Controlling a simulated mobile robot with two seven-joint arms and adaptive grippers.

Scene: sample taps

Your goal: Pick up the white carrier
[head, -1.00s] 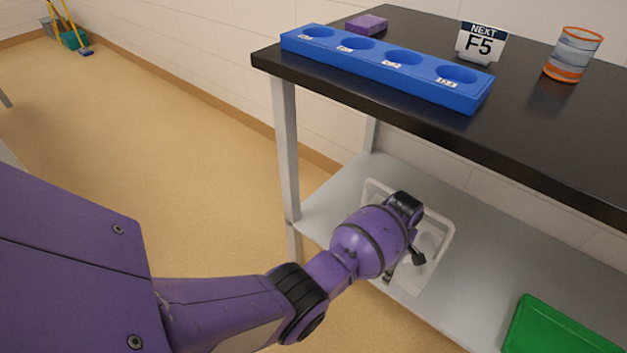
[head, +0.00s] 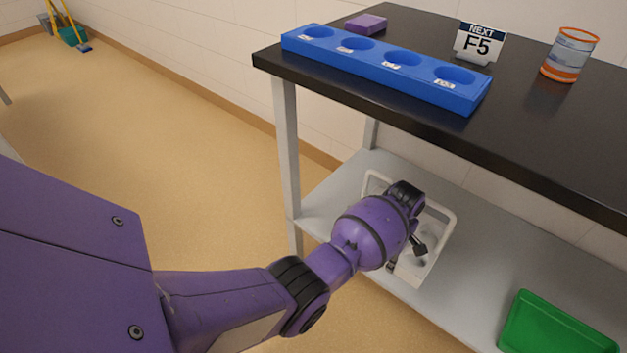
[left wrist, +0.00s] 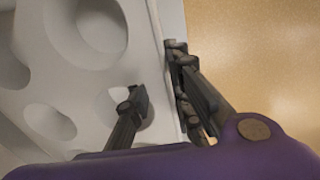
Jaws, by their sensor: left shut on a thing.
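The white carrier (head: 449,224) is at the lower shelf, partly hidden behind my left gripper and wrist in the head view. In the left wrist view the carrier (left wrist: 88,82) fills the left side, with several round holes in its top. My left gripper (head: 405,250) is at the carrier's near side. In the wrist view its fingers (left wrist: 157,72) are on either side of the carrier's side wall, shut on it. The carrier looks slightly raised, though its underside is hidden. My right gripper is not in view.
The grey lower shelf (head: 480,268) holds a green tray (head: 555,325) at the right. The black tabletop (head: 525,120) overhangs it, with a blue rack (head: 385,68), purple block (head: 366,24), F5 sign (head: 478,44) and striped can (head: 570,55). A table leg (head: 287,150) stands left of the carrier.

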